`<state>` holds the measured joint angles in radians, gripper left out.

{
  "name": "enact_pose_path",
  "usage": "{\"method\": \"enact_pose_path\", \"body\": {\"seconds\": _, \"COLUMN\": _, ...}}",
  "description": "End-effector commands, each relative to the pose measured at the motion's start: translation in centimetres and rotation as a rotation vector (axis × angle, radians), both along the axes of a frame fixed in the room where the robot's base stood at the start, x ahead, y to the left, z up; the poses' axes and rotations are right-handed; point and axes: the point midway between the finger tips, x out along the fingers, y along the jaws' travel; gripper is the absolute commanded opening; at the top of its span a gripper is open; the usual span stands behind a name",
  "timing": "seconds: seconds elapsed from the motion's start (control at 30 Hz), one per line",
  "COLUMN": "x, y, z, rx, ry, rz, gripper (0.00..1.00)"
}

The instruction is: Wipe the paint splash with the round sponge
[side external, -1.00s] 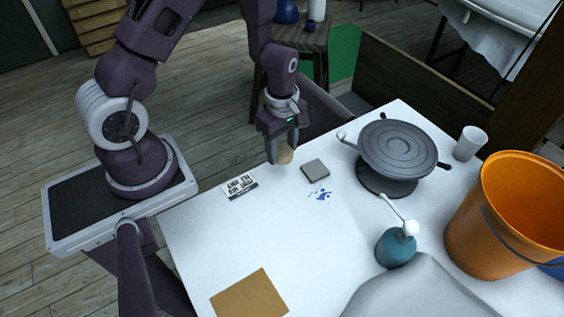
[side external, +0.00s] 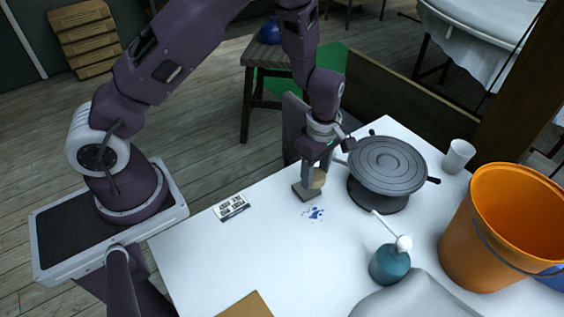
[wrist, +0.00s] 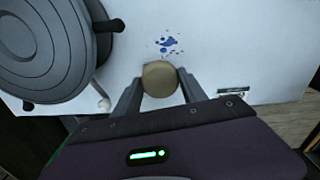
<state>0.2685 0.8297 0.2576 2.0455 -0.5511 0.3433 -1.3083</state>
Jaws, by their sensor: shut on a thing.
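My gripper (side external: 316,182) is shut on the round tan sponge (wrist: 160,78), which sits between its two fingers. In the wrist view the splash (wrist: 168,44) is just beyond the sponge, uncovered.
A dark round turntable (side external: 387,163) stands close to the right of my gripper. A printed card (side external: 231,207) lies left. The table's middle-left is clear.

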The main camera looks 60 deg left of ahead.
Motion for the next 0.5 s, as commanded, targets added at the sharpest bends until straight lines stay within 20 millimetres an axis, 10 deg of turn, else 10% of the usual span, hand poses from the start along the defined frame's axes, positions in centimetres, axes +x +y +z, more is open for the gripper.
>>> {"method": "enact_pose_path", "body": {"seconds": 0.17, "x": 1.9, "y": -3.5, "z": -0.2, "rx": -0.011, "ry": -0.013, "rz": -0.016, "gripper": 0.17}}
{"method": "enact_pose_path", "body": {"seconds": 0.5, "x": 2.0, "y": -3.6, "z": -1.9, "rx": -0.013, "ry": -0.011, "rz": -0.014, "gripper": 0.17}}
